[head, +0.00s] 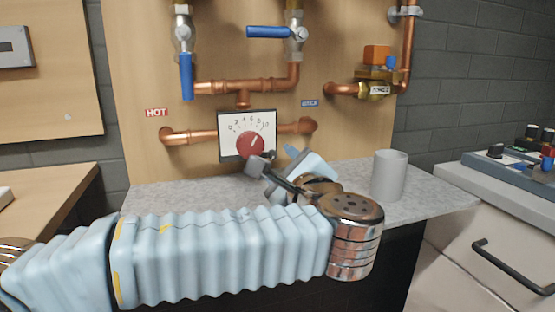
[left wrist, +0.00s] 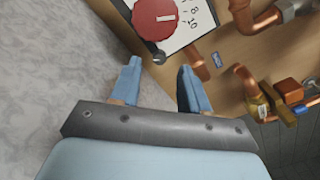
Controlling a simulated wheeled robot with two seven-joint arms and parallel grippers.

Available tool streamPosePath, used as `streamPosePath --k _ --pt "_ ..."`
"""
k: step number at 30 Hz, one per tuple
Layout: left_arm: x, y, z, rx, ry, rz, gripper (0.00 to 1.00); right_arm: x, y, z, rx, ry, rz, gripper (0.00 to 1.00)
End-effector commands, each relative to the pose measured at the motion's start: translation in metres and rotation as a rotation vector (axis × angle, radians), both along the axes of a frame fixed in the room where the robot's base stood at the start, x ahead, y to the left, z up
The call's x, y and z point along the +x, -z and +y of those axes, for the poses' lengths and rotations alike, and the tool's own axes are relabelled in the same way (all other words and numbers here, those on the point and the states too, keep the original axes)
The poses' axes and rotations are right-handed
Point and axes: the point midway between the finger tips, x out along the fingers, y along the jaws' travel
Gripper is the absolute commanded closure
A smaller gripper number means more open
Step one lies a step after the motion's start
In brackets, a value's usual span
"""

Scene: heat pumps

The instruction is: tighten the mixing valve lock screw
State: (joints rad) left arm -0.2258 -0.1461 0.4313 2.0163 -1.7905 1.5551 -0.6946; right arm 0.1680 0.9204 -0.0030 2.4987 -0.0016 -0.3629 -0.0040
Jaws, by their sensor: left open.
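The mixing valve is a white dial plate (head: 236,126) with numbers and a red knob (head: 250,146), set in the copper pipes on the wooden board. The knob also shows at the top of the left wrist view (left wrist: 155,17). A small dark round piece, perhaps the lock screw (left wrist: 159,58), shows just below the knob there; in the head view I cannot make it out behind my gripper. My left gripper (left wrist: 160,68) is open and empty, its two blue fingertips apart just short of that piece. In the head view the gripper (head: 272,160) is below and right of the knob.
A grey cup (head: 389,175) stands on the speckled counter (head: 430,199) right of my left arm. Blue-handled valves (head: 187,75) and a brass valve with an orange block (head: 377,55) are above. A cabinet with a dark handle (head: 510,265) is at right.

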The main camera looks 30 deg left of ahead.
Motion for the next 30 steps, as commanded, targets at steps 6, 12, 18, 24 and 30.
streamPosePath --k 6,12,18,24,30 --pt "0.018 0.0 0.022 -0.001 -0.001 0.0 0.55 0.0 -0.001 0.0 0.001 0.0 0.001 0.2" --pt "0.022 0.0 0.026 -0.001 -0.001 0.0 0.55 0.0 -0.001 0.001 0.001 0.0 0.001 0.2" --pt "0.022 0.0 0.026 -0.001 -0.001 0.0 0.61 0.0 -0.001 0.0 0.001 -0.001 0.0 0.2" --pt "0.022 0.0 0.026 -0.001 0.0 0.001 0.91 0.0 -0.001 0.0 0.001 0.0 0.001 0.2" --pt "0.022 0.0 0.026 0.003 0.0 0.005 1.0 0.0 -0.002 0.001 0.001 -0.001 0.0 0.2"
